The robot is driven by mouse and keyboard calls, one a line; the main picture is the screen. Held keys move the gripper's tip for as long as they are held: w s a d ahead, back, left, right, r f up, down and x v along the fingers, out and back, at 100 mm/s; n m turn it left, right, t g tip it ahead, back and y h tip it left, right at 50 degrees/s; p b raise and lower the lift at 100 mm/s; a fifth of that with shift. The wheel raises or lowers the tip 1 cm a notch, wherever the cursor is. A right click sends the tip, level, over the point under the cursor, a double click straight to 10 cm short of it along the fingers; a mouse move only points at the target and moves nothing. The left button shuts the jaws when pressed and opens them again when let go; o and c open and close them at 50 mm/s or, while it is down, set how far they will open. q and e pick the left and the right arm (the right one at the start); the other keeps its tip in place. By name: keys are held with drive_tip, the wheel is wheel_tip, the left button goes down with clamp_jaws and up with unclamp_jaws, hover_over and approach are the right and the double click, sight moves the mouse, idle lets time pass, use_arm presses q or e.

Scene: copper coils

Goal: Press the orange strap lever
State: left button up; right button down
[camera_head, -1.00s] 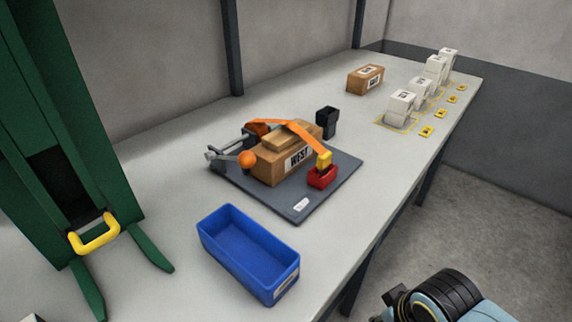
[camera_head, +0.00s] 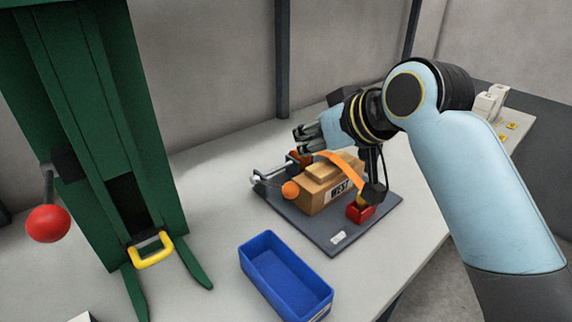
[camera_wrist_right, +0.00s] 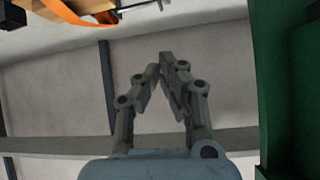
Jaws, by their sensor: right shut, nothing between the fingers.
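The strap lever has an orange ball knob (camera_head: 290,190) and stands at the left of a dark grey base plate (camera_head: 335,243). An orange strap (camera_head: 345,160) runs over a brown box marked WEST (camera_head: 325,195) to a red buckle block (camera_head: 360,212). The strap also shows at the top of the right wrist view (camera_wrist_right: 80,15). My right gripper (camera_head: 300,137) is above and behind the lever in the head view, pointing left and apart from the knob. In the right wrist view its fingers (camera_wrist_right: 164,66) meet with nothing between them. My left gripper is not in view.
A blue bin (camera_head: 285,275) stands in front of the plate. A green press frame (camera_head: 160,180) with a yellow handle (camera_head: 151,250) stands at the left, near a red ball knob (camera_head: 47,223). White boxes (camera_head: 490,102) stand at the far right.

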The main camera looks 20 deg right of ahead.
drive_tip(key=shift+w+r, duration=0.1)
drive_tip(key=shift+r, duration=0.1)
drive_tip(key=shift+f, duration=0.1)
hover_over(272, 184)
drive_tip(key=d, duration=0.2)
wheel_tip(272, 184, down, 5)
drive_tip(key=s+f, duration=0.3)
drive_tip(key=shift+s+d+f+p, duration=0.1)
drive_tip(key=shift+s+d+p, duration=0.1)
drive_tip(key=shift+p, duration=0.2)
